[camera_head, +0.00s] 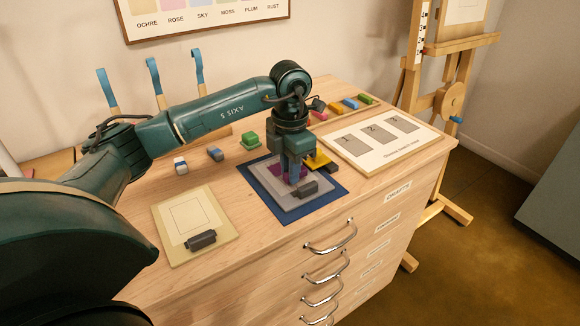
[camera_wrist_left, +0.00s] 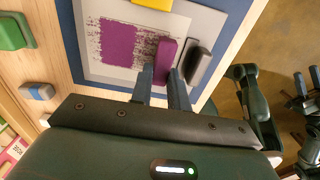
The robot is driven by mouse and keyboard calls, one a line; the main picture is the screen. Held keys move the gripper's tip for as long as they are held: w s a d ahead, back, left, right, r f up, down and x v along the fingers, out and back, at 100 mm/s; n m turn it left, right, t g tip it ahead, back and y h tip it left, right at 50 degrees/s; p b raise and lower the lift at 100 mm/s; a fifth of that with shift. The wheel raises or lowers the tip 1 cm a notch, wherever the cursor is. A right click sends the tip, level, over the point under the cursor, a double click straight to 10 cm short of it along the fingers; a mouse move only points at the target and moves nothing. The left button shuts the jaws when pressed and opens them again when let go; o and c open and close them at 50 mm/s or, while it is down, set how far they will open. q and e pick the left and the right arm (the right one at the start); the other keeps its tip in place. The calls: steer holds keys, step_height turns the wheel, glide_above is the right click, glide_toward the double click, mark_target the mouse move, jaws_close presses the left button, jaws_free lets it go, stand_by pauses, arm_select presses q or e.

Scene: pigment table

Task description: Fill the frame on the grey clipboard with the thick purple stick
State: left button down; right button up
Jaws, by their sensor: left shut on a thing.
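The grey clipboard (camera_head: 288,206) lies on a dark blue mat, with a dark clip (camera_head: 304,190) near its front edge. In the left wrist view the clip (camera_wrist_left: 199,65) is beside the thick purple stick (camera_wrist_left: 166,58). My left gripper (camera_wrist_left: 162,76) is shut on this stick, over the white sheet. In the head view my left gripper (camera_head: 293,174) points down over the clipboard. What looks like my right gripper (camera_wrist_left: 306,84) is small at the right edge.
A beige clipboard (camera_head: 217,240) with an empty frame lies at the left. A yellow object (camera_head: 317,159) sits close behind the gripper. A green block (camera_head: 250,141) and a blue block (camera_head: 215,154) stand behind. A numbered board (camera_head: 426,134) lies to the right.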

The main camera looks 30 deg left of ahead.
arm_select(q)
steer(key=shift+f+b, duration=0.4)
steer(key=shift+f, duration=0.25)
steer(key=shift+w+a+r, duration=0.1)
steer(key=shift+w+a, duration=0.25)
steer(key=shift+a, duration=0.5)
steer(key=shift+w+a+r, duration=0.1)
steer(key=shift+w+a, duration=0.2)
steer(key=shift+a, duration=0.5)
steer(key=shift+f, duration=0.1)
steer(key=shift+f, duration=0.1)
steer(key=shift+d, duration=0.1)
steer(key=shift+s+d+f, duration=0.1)
steer(key=shift+s+d, duration=0.3)
steer(key=shift+d, duration=0.4)
steer(key=shift+s+d+f, duration=0.1)
steer(key=shift+s+d, duration=0.25)
steer(key=shift+d, duration=0.45)
steer(key=shift+r+p, duration=0.1)
steer(key=shift+p, duration=0.25)
